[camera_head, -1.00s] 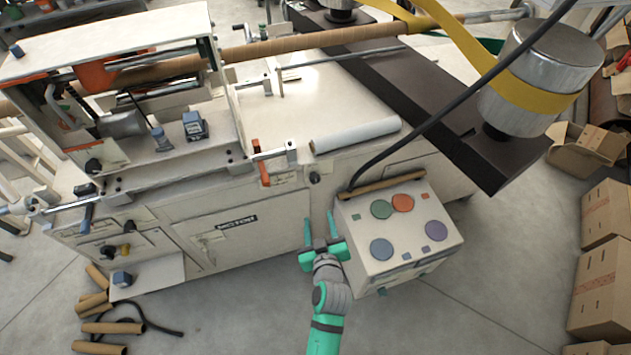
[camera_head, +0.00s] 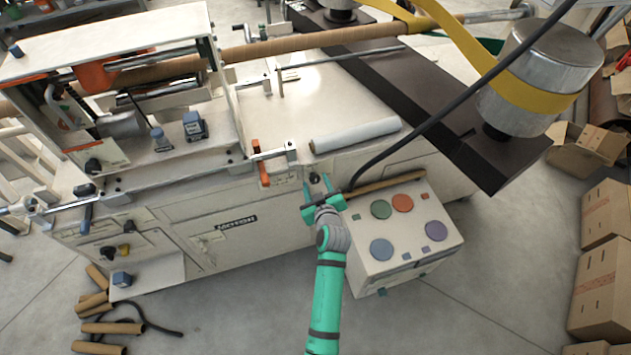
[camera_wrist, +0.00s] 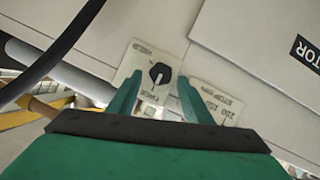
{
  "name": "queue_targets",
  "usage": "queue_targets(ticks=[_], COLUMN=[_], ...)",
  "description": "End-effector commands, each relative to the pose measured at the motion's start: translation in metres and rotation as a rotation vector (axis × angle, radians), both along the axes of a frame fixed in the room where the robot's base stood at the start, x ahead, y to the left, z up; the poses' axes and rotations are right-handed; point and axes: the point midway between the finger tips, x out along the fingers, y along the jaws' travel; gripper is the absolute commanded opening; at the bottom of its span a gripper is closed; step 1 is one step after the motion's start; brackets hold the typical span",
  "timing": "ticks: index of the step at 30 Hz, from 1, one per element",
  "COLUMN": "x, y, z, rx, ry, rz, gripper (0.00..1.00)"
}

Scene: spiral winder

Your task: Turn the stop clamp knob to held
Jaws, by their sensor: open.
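The stop clamp knob (camera_wrist: 160,73) is a small black knob on a pale label plate in the wrist view. The plate reads HELD at its upper left and, it seems, FREE below the knob. A pale mark on the knob appears to point down toward the lower word. My gripper (camera_wrist: 157,84) is open, its green fingertips on either side just below the knob, with nothing between them. I cannot tell whether they touch the plate. In the head view my gripper (camera_head: 317,183) is at the machine's front, and the knob (camera_head: 314,177) shows small and dark near the fingertips.
A control box (camera_head: 405,237) with coloured round buttons stands close to the right of my gripper. A black cable (camera_head: 400,136) arcs over it. A white roll (camera_head: 356,135) lies on the machine top above. An orange-handled lever (camera_head: 262,163) is to the left. Open floor lies in front.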

Motion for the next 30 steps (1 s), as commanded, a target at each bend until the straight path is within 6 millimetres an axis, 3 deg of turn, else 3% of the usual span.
queue_targets(ticks=[6,15,20,21,30], x=[0.014,0.016,0.016,0.016,0.016], y=[0.003,0.003,0.005,0.005,0.004], z=[-0.006,-0.006,-0.006,-0.006,-0.006], rx=[0.0,0.0,0.0,0.0,0.027], ry=[0.001,0.0,0.0,0.0,0.01], rz=[0.0,-0.001,0.001,0.001,0.002], gripper=[0.45,0.45,0.07,0.04,0.04])
